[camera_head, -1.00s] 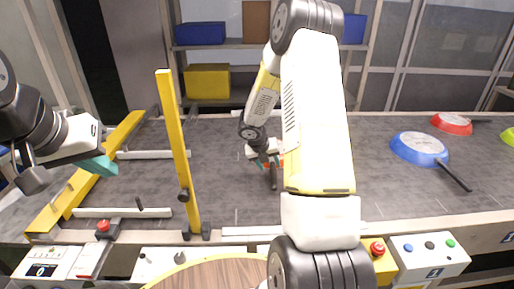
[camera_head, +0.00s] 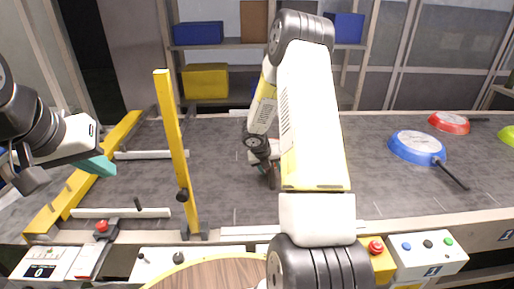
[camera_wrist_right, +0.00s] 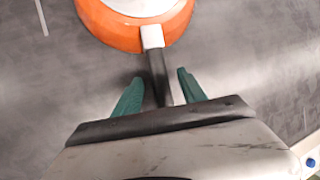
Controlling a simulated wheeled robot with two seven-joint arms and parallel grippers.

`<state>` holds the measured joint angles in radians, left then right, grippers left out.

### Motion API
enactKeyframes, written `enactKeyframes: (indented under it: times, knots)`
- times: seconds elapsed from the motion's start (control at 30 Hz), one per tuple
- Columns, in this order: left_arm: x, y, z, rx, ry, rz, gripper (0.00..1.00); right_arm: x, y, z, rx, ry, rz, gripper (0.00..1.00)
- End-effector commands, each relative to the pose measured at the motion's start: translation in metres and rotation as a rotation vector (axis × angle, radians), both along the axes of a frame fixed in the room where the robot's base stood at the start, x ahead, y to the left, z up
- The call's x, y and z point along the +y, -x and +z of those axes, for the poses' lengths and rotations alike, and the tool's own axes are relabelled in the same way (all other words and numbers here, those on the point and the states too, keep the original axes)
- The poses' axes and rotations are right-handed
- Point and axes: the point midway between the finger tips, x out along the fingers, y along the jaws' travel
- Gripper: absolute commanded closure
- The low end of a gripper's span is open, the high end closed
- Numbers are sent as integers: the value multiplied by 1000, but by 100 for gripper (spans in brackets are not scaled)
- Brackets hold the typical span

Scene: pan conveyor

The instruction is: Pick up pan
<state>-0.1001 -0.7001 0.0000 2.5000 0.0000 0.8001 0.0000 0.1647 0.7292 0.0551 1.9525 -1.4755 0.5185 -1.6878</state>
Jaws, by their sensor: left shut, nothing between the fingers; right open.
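An orange pan (camera_wrist_right: 137,28) lies at the top of the right wrist view. Its black handle (camera_wrist_right: 159,78) points down between the two green fingers of my right gripper (camera_wrist_right: 159,80). The fingers are open, one on each side of the handle, with visible gaps. In the head view my right gripper (camera_head: 270,178) is low over the grey belt, and my right arm hides the orange pan. My left gripper (camera_head: 106,166) is shut and empty above the belt's left part. A blue pan (camera_head: 405,144), a red pan (camera_head: 450,123) and a partly cut-off green pan (camera_head: 508,136) lie to the right.
A yellow post (camera_head: 172,140) and a yellow rail (camera_head: 95,165) stand at the left of the belt (camera_head: 220,185). Button boxes (camera_head: 430,252) and a round wooden surface (camera_head: 215,273) are in front. Shelves with bins (camera_head: 206,82) stand behind.

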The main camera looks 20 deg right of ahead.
Motion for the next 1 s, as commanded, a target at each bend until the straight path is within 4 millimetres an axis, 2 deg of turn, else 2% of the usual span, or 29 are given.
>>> enactKeyframes:
  times: [0.3,0.5,0.57,1.0]
  knots:
    - [0,0,0,0,0,0,100,0,0,-1,0,0,0,51]
    - [0,0,0,0,0,0,100,0,0,-1,0,0,0,90]
    - [0,0,0,0,0,0,100,0,0,-1,0,-1,0,100]
    - [0,0,0,0,0,0,100,1,0,-1,0,-2,2,100]
